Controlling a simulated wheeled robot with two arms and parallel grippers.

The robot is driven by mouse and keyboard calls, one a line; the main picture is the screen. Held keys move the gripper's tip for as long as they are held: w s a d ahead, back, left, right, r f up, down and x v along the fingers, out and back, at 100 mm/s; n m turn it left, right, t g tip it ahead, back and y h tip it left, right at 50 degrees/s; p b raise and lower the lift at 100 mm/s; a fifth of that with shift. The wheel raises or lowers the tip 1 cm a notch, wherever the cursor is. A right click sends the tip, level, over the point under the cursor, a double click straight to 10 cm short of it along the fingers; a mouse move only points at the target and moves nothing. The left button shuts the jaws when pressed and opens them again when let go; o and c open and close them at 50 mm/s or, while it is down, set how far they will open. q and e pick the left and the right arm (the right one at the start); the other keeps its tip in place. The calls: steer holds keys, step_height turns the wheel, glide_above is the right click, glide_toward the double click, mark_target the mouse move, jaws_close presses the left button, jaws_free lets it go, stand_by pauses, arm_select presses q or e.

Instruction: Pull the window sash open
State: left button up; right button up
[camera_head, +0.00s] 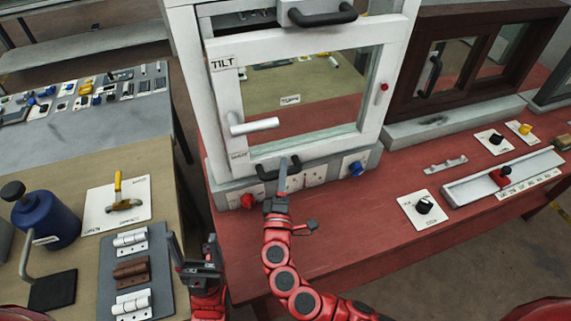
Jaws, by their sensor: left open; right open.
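The white window (300,90) stands on the red table, its sash carrying a TILT label and a white lever handle (254,126) that lies level, pointing right. A black pull handle (272,172) is low on the white frame. My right gripper (281,182) is open just in front of this pull handle and overlaps its right part; I cannot tell whether they touch. A brown wooden window (410,110) with an upright black handle (430,76) stands to the right. My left gripper (198,262) is open and empty, low between the two tables.
The tan table (75,165) at left holds a blue canister (46,220), a hinge board (135,270) and a yellow-handled valve plate (115,205). A dial plate (422,209) and a slider rail (502,178) are on the red table (360,235), which has bare room at front.

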steer(key=shift+s, duration=0.2)
jaws_close()
stand_by(1.2)
